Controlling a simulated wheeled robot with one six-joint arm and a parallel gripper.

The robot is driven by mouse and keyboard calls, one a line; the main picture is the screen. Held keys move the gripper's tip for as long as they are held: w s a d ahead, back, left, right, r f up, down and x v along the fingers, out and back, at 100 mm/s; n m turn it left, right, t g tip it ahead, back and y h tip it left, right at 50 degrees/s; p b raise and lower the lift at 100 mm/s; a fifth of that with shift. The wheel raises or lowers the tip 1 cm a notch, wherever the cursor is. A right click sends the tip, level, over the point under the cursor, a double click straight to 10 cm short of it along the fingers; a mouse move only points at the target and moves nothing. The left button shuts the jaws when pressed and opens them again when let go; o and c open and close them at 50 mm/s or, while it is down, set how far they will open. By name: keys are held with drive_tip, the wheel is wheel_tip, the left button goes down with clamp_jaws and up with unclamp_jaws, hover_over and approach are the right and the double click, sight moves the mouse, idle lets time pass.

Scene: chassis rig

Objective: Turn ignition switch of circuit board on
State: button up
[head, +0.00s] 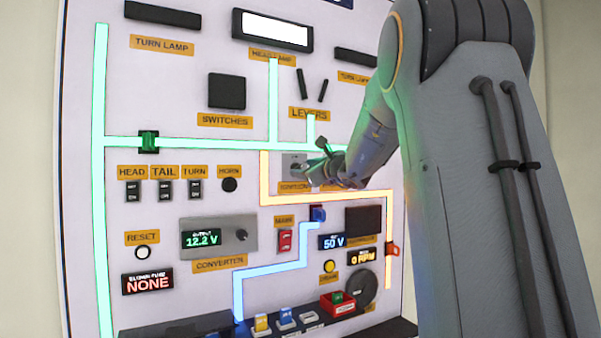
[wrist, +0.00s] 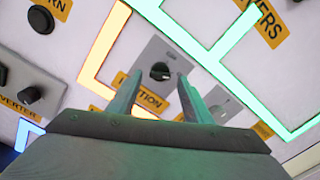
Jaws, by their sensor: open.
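The white circuit board (head: 180,85) stands upright and shows in the head view with lit green, orange and blue lines. The ignition switch is a black round knob (wrist: 160,71) on a grey plate, above an orange IGNITION label (wrist: 138,95) in the wrist view. In the head view the switch plate (head: 293,163) shows just left of my gripper (head: 318,170). In the wrist view my gripper (wrist: 160,85) is open, with its two fingers apart on either side of the knob. I cannot tell whether the fingers touch the knob.
A second grey plate (wrist: 221,103) lies right of the knob in the wrist view. The converter (head: 218,237), the red main switch (head: 285,241) and the levers (head: 322,90) are around the ignition area. A ledge with small coloured parts (head: 262,323) runs along the bottom.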

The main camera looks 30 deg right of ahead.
drive_tip(key=shift+s+b, duration=0.5)
drive_tip(key=shift+s, duration=1.75)
drive_tip(key=s+a+f+n+g+y, duration=0.1)
drive_tip(key=s+a+f+n+g, duration=0.25)
drive_tip(key=a+f, duration=0.45)
drive_tip(key=s+a+f+n+g+y, duration=0.2)
drive_tip(key=s+a+f+n+g, duration=0.25)
drive_tip(key=f, duration=0.55)
drive_tip(key=s+a+f+n+g+y, duration=0.1)
drive_tip(key=s+a+f+n+g, duration=0.15)
drive_tip(key=a+f+n, duration=0.45)
drive_tip(key=s+a+f+n+g+h, duration=0.2)
drive_tip(key=s+f+n, duration=0.5)
drive_tip(key=s+f, duration=0.4)
drive_tip(key=s+a+f+n+g+h, duration=0.2)
drive_tip(key=s+f+n+g, duration=0.3)
drive_tip(key=s+f, duration=0.6)
drive_tip(key=s+n, duration=0.2)
drive_tip(key=s, duration=0.3)
drive_tip(key=shift+a+n+h, duration=0.3)
drive_tip(key=shift+n, duration=0.1)
